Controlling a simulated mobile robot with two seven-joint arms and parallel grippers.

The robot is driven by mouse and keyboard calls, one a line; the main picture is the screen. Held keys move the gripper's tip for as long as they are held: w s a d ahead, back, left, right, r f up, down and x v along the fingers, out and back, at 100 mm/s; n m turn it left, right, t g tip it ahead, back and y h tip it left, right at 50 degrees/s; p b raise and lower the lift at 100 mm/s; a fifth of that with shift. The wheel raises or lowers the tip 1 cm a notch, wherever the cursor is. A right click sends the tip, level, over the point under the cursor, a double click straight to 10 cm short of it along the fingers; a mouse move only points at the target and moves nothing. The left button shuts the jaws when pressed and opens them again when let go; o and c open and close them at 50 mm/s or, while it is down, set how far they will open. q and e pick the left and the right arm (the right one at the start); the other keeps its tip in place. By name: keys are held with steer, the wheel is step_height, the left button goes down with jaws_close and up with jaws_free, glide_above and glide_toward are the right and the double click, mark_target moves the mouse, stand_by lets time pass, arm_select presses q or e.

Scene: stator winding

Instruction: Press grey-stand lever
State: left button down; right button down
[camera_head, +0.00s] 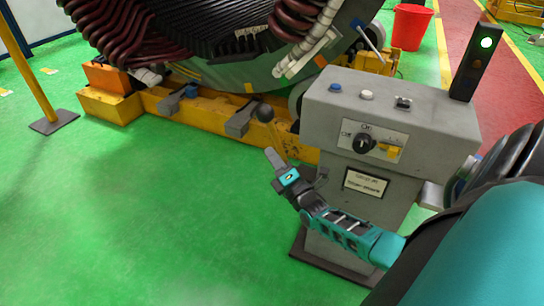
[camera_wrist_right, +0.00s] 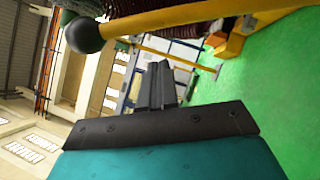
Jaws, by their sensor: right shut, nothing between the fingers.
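The grey stand (camera_head: 330,105) stands right of centre in the head view, with a knob, buttons and a label on it. Its lever (camera_head: 279,145) is a yellow rod with a black ball knob (camera_head: 265,113), rising steeply at the stand's left side. In the right wrist view the ball (camera_wrist_right: 86,35) and the yellow rod (camera_wrist_right: 180,17) cross the top. My right gripper (camera_head: 272,158) is shut and empty, just below the ball beside the rod. Its closed fingers (camera_wrist_right: 161,82) point toward the rod; I cannot tell whether they touch it. My left gripper is out of view.
A large stator (camera_head: 200,45) with dark red coils sits on a yellow base frame (camera_head: 210,122) behind the lever. A red bucket (camera_head: 410,27) stands behind. Green floor (camera_head: 130,220) at left is clear.

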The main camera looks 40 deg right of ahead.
steer(key=p+v, duration=0.1)
steer(key=v, duration=0.8)
steer(key=shift+s, duration=0.4)
steer(key=shift+f, duration=0.1)
steer(key=s+a+f+m+g+y, duration=0.1)
steer(key=a+m+g+y, duration=0.1)
steer(key=a+m, duration=0.35)
steer(key=a+f+m+g+y, duration=0.2)
steer(key=a+g+y, duration=0.1)
steer(key=a, duration=0.6)
steer(key=s+a+r+m+g+y, duration=0.1)
steer(key=s+a+m+g, duration=0.4)
steer(key=a+m, duration=0.5)
steer(key=shift+s+a+r+m, duration=0.35)
steer(key=shift+s+a+r, duration=0.1)
steer(key=shift+s+r, duration=0.55)
